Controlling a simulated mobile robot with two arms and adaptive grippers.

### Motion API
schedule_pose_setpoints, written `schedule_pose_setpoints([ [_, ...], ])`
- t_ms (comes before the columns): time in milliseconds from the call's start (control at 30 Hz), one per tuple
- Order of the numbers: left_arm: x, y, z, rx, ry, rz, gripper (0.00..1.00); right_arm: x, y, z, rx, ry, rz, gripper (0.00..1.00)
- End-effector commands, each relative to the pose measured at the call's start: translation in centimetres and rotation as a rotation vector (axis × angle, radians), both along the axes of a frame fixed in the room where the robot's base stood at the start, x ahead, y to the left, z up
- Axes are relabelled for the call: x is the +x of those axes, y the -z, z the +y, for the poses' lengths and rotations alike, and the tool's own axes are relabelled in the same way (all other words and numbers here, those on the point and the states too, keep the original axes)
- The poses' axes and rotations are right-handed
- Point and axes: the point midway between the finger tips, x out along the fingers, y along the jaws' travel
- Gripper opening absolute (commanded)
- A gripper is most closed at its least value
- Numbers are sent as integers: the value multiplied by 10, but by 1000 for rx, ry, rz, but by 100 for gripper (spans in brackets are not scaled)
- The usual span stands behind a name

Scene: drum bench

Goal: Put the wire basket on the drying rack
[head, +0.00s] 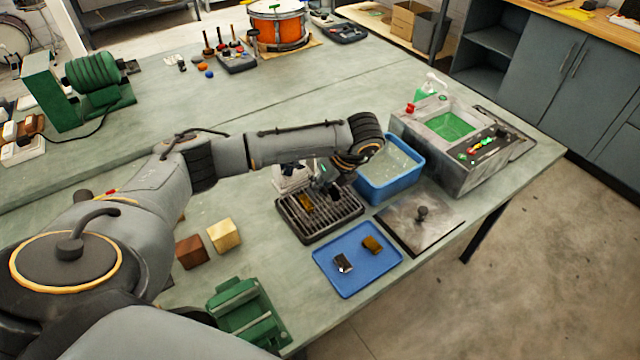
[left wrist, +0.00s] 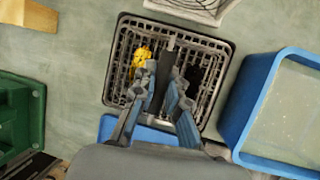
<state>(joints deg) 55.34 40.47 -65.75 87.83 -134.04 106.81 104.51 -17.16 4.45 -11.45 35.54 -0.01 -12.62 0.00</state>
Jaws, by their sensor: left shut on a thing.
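The drying rack (head: 322,232) is a dark, slatted tray on the bench; its rounded rim also shows in the left wrist view (left wrist: 231,60). My left gripper (head: 323,184) is over the rack, pointing down. In the left wrist view its fingers (left wrist: 165,78) are shut on a grey upright piece of the wire basket (left wrist: 128,45). The basket's thin dark mesh lies within the rack's outline and is hard to tell from the bars. A yellow brass part shows in it. Whether the basket touches the rack I cannot tell. My right gripper is not in view.
A blue water tub (head: 390,188) stands close right of the rack, with a grey cleaner (head: 470,170) beyond. A blue tray (head: 352,284) with two small parts and a metal lid (head: 430,238) lie in front. A white grille box (left wrist: 190,8) stands just behind the rack.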

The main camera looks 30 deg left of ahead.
Motion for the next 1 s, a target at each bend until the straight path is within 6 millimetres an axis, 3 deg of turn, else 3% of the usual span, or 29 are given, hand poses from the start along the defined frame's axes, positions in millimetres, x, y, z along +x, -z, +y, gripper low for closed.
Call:
schedule_pose_setpoints([
  [133,0,1,0,0,-1,-1,0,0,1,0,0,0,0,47],
  [167,0,1,0,0,0,0,15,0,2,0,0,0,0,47],
  [267,0,1,0,0,0,-1,35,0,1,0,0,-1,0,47],
  [667,1,-4,-2,-1,0,-3,36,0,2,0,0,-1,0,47],
  [900,3,-41,-21,-2,3,-7,36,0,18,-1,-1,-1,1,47],
  [1000,4,-66,-29,1,3,-7,36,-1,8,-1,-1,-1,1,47],
])
